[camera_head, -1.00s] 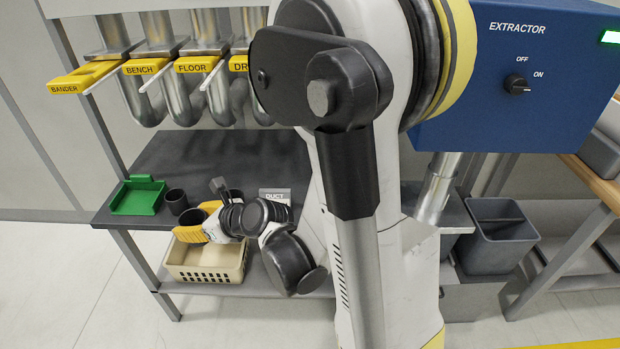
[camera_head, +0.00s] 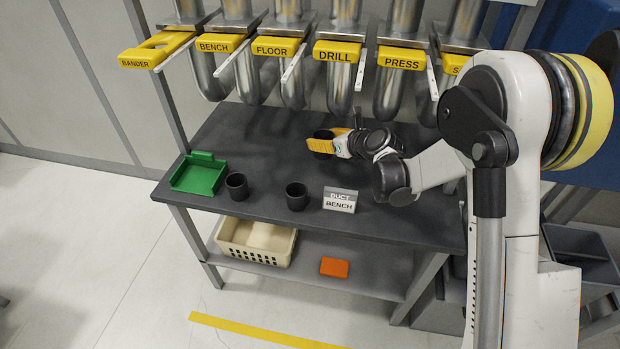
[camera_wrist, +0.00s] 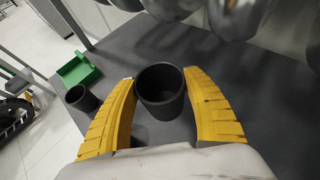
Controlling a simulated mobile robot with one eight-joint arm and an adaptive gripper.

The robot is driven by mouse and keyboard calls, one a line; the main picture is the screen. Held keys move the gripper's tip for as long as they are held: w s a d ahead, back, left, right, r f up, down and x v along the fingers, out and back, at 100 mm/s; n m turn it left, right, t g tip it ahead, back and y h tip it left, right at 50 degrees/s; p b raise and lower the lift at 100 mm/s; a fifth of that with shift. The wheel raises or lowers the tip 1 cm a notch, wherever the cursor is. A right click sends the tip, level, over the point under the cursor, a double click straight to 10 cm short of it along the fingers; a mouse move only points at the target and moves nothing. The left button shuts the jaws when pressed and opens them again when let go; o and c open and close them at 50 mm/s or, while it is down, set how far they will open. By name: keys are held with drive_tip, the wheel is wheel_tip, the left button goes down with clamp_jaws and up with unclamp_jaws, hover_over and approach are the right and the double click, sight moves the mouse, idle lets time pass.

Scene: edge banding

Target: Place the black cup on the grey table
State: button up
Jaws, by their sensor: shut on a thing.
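My gripper (camera_head: 322,143) has yellow fingers and is shut on a black cup (camera_wrist: 160,92), which sits upright between the fingers in the wrist view. In the head view this cup is partly hidden by the fingers. It is over the dark grey table (camera_head: 245,135); I cannot tell whether it touches the top. Two more black cups stand on the table: one (camera_head: 237,186) next to the green tray, which also shows in the wrist view (camera_wrist: 82,98), and one (camera_head: 296,196) near the front edge.
A green tray (camera_head: 200,174) lies at the table's left end. A "DUCT BENCH" sign (camera_head: 339,200) stands near the front edge. Metal ducts with yellow labelled gates (camera_head: 333,52) hang behind. A cream basket (camera_head: 256,242) and an orange box (camera_head: 334,267) are on the lower shelf.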

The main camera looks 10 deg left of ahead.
drive_tip(key=w+a+n+g, duration=0.1)
drive_tip(key=w+a, duration=0.1)
drive_tip(key=a, duration=0.6)
drive_tip(key=y+b, duration=0.1)
drive_tip(key=b, duration=0.2)
hover_over(270, 192)
wheel_tip(270, 192, down, 8)
drive_tip(key=shift+d+f+b, duration=0.1)
drive_tip(key=shift+f+b, duration=0.85)
drive_tip(key=shift+f, duration=0.95)
drive_tip(key=shift+f, duration=0.1)
drive_tip(key=o, duration=1.2)
drive_tip(key=shift+c, duration=0.2)
